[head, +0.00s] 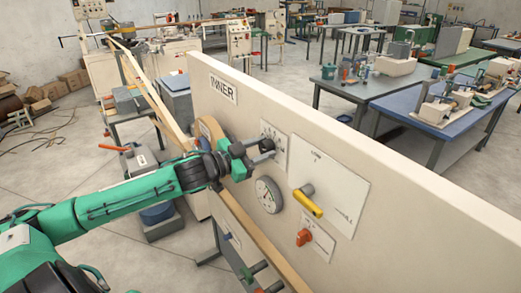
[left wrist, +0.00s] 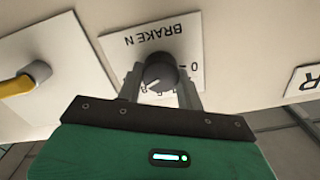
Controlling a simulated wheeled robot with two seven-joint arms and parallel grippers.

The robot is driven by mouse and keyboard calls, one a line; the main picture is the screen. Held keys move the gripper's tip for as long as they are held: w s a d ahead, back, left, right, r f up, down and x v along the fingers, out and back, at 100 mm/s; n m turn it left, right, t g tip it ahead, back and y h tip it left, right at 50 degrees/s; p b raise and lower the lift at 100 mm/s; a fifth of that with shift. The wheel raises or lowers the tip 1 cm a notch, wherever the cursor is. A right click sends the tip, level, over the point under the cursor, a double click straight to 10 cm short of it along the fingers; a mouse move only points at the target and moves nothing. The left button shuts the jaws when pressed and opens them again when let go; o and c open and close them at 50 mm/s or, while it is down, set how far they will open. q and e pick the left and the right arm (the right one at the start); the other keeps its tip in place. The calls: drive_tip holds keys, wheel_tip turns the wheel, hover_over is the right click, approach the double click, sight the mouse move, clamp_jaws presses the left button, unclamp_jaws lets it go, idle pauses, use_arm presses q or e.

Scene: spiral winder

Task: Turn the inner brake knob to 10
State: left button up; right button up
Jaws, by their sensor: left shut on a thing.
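The inner brake knob (left wrist: 160,72) is a dark round knob on a white plate marked BRAKE N (left wrist: 118,44), seen upside down in the left wrist view. The plate also shows in the head view (head: 279,150), on the panel marked INNER (head: 223,87). My left gripper (left wrist: 161,88) has its two fingers on either side of the knob and is shut on it. In the head view my left gripper (head: 256,153) reaches the panel from the left and hides most of the knob. The knob's pointer reading cannot be made out. My right gripper is not in view.
Right of the brake plate are a yellow-handled lever (head: 309,202) and an orange-red knob (head: 304,237). A blue-topped table (head: 430,108) stands behind the panel.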

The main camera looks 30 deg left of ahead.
use_arm(q)
drive_tip(key=shift+m, duration=0.6)
drive_tip(key=o, duration=1)
drive_tip(key=shift+s, duration=0.15)
